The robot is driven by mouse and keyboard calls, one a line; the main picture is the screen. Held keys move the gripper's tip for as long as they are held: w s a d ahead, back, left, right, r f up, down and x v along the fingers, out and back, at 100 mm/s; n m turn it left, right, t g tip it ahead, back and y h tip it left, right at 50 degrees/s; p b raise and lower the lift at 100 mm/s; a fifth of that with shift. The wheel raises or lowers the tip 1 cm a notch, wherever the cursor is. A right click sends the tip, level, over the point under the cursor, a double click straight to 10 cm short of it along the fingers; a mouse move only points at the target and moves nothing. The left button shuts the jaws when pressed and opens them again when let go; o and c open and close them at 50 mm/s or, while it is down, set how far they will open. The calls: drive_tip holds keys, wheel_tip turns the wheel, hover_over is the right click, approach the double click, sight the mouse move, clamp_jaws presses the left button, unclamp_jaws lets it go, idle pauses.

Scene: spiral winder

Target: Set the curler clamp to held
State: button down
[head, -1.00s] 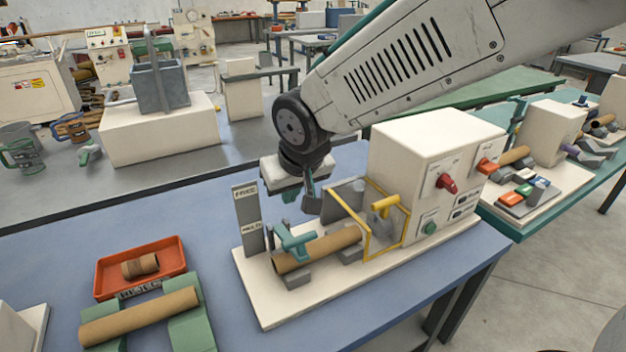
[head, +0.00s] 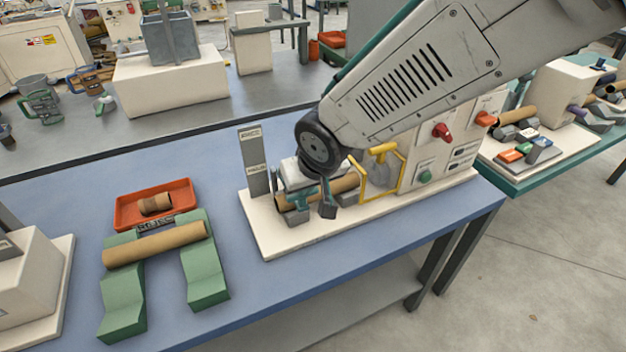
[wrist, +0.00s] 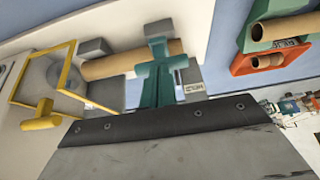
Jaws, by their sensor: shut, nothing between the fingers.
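The curler clamp is a teal lever (head: 299,199) lying across a brown cardboard tube (head: 343,184) on the winder; it also shows in the middle of the wrist view (wrist: 158,72). A grey upright plate (head: 256,165) behind it carries a label at the top and one lower down, too small to read surely here. My gripper (head: 327,210) points down just right of the clamp in the head view, shut and empty. Whether it touches the clamp I cannot tell. In the wrist view the dark gripper body covers the bottom, and its fingertips are not clear.
A yellow-framed guard (head: 381,171) stands right of the clamp, by the control box with a red knob (head: 442,132) and green button (head: 425,176). At left are a red reject tray (head: 128,213) and green cradles (head: 207,281) holding a tube. Blue tabletop between is clear.

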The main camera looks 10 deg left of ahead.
drive_tip(key=shift+s+d+f, duration=0.2)
drive_tip(key=shift+s+f, duration=0.1)
drive_tip(key=shift+f, duration=0.2)
drive_tip(key=shift+s+d+f, duration=0.2)
drive_tip(key=shift+s+f, duration=0.05)
drive_tip(key=shift+f, duration=0.2)
drive_tip(key=shift+w+a+r, duration=0.2)
drive_tip(key=shift+r, duration=0.25)
wheel_tip(320, 180, up, 4)
drive_tip(key=r, duration=0.1)
drive_tip(key=s+d, duration=0.4)
drive_tip(key=s, duration=0.2)
drive_tip(key=shift+s, duration=0.35)
